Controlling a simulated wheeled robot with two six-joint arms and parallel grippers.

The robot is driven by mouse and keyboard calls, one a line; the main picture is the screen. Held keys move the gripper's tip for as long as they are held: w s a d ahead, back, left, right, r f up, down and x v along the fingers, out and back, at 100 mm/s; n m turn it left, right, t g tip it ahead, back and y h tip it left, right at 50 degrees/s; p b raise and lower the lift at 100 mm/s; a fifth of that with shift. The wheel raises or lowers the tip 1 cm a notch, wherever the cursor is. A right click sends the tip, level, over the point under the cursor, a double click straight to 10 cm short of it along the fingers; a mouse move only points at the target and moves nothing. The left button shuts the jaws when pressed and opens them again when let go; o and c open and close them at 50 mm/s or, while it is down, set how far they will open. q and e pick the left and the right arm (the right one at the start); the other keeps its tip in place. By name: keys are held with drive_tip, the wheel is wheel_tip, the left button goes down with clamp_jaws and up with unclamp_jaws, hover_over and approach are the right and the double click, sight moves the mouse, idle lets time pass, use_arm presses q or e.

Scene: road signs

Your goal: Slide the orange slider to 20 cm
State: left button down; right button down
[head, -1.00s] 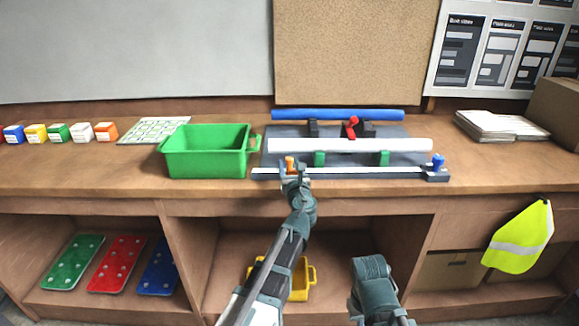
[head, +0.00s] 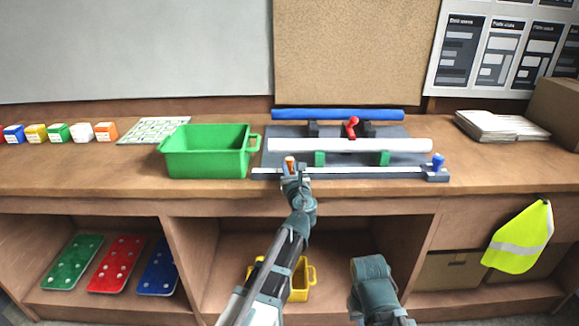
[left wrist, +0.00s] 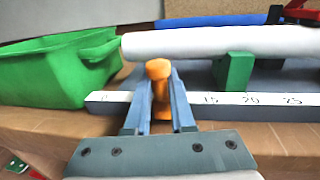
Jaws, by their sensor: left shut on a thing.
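The orange slider (head: 290,164) stands on the white scale rail (head: 350,171) at the front edge of the bench, toward the rail's left end. My left gripper (head: 291,176) is shut on it from the front. In the left wrist view the orange slider (left wrist: 158,70) shows between the two fingers, left of the readable marks 15, 20 and 25 on the scale rail (left wrist: 230,99). The fingers hide the marks right at the slider. The lower right of the head view shows part of my right arm, but no right fingers.
A green bin (head: 205,155) stands just left of the rail. A white tube (head: 350,145) on green supports lies behind it, with a blue tube (head: 338,114) farther back. A blue knob (head: 438,161) tops the rail's right end block. The rail right of the slider is clear.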

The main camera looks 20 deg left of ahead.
idle(0.8)
use_arm(q)
drive_tip(key=w+d, duration=0.1)
drive_tip(key=d, duration=0.2)
drive_tip(key=w+d, duration=0.1)
drive_tip(key=d, duration=0.5)
drive_tip(key=shift+w+d, duration=0.35)
drive_tip(key=shift+w, duration=0.05)
drive_tip(key=c, duration=0.8)
unclamp_jaws()
drive_tip(key=shift+o, duration=0.2)
